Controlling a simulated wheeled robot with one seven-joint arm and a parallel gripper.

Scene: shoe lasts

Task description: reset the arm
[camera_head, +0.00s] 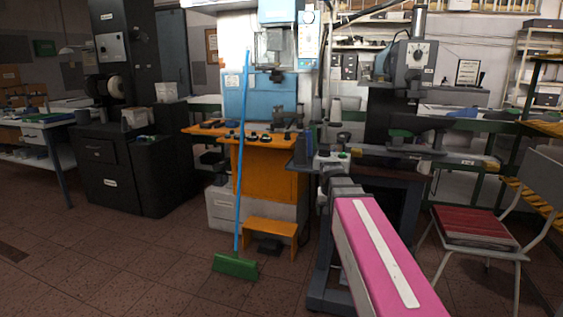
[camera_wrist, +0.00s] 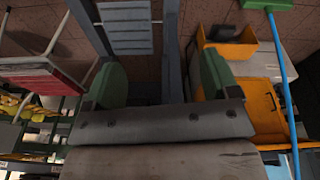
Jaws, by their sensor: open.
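My gripper (camera_wrist: 160,65) shows in the wrist view with its two green fingers wide apart. Nothing is held between them; a grey slatted panel and the floor show beyond the gap. In the head view my pink arm with a white stripe reaches from the bottom right towards the workbenches. I cannot clearly make out the gripper's fingers in that view.
A green broom (camera_head: 236,265) with a blue handle leans by an orange workbench (camera_head: 268,178). A small orange stool (camera_head: 270,229) stands below. A red-seated chair (camera_head: 474,226) is at right; it also shows in the wrist view (camera_wrist: 42,74). The left front floor is clear.

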